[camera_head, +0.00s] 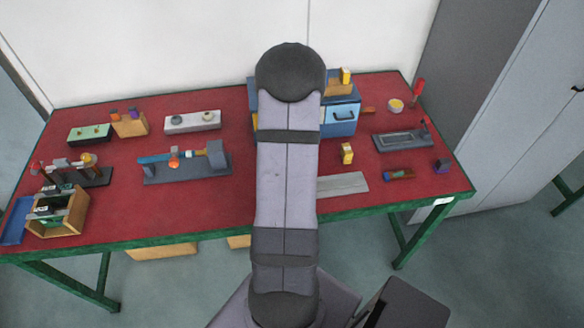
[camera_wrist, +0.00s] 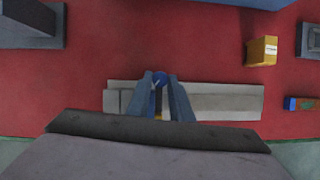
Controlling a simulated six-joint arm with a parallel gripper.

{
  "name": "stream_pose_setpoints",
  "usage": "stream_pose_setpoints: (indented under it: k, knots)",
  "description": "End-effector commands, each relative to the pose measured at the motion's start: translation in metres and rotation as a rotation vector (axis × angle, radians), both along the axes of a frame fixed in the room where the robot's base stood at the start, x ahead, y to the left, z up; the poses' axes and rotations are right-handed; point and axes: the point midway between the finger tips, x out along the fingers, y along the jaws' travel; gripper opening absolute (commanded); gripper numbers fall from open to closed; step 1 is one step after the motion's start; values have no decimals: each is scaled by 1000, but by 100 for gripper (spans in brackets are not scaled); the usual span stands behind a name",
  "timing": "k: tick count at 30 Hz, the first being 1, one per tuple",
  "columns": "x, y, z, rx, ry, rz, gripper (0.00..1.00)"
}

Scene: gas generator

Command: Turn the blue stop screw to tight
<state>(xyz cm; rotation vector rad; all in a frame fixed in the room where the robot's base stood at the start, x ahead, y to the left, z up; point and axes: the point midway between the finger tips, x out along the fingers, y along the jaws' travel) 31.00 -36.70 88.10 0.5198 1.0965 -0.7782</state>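The blue stop screw (camera_wrist: 158,76) shows as a small round blue head between my fingertips in the wrist view. My gripper (camera_wrist: 160,82) points down at it, with one finger on each side and a narrow gap between them. I cannot tell whether the fingers press on the head or stand just clear of it. Something yellowish shows low between the fingers. A long pale grey bar (camera_wrist: 218,101) lies behind the fingers; in the head view its right end (camera_head: 342,184) shows beside my arm. My arm hides the screw and gripper in the head view.
A yellow block (camera_wrist: 262,51) stands right of the gripper, and a small blue and orange-brown piece (camera_wrist: 300,103) lies farther right. A blue box with a drawer (camera_head: 342,117) stands behind my arm. A grey fixture (camera_head: 187,167) is at left.

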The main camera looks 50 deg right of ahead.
Motion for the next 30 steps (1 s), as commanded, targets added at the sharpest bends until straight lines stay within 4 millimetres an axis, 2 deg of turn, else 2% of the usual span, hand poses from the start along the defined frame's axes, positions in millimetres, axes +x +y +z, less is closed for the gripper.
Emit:
stream_pose_setpoints:
  k: [8, 14, 30]
  knots:
    - [0, 0, 0, 0, 0, -18, 0]
    - [1, 1, 0, 0, 1, -95, 0]
    - [5, 3, 1, 0, 2, -498, 0]
